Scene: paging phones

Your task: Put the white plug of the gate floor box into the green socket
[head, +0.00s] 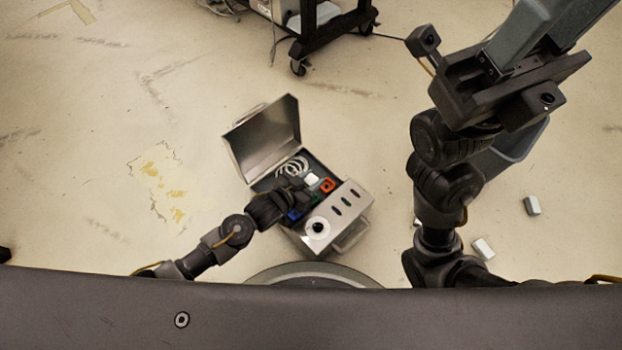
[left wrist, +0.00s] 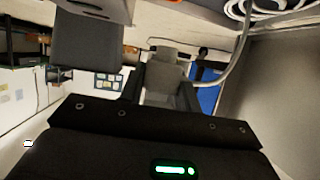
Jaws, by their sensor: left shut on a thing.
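An open metal floor box (head: 352,205) stands on the floor in the middle of the head view. Its lid (head: 262,138) is raised at the upper left. My left gripper (head: 296,190) reaches into it. In the left wrist view the gripper is shut on a pale grey-white plug (left wrist: 161,76), with a pale cable beside it. A small white block (head: 311,178) shows at the fingertips. Red (head: 327,185) and blue (head: 293,215) sockets show nearby. A green socket (head: 316,198) is partly hidden beside the gripper. My right arm is raised at the right; its fingertips are not clear.
A pale coiled cable (head: 292,166) lies in the box; it also shows in the left wrist view (left wrist: 268,10). Two small grey-white blocks (head: 531,205) (head: 483,249) lie on the floor at the right. A wheeled cart (head: 318,38) stands at the top. The left floor is clear.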

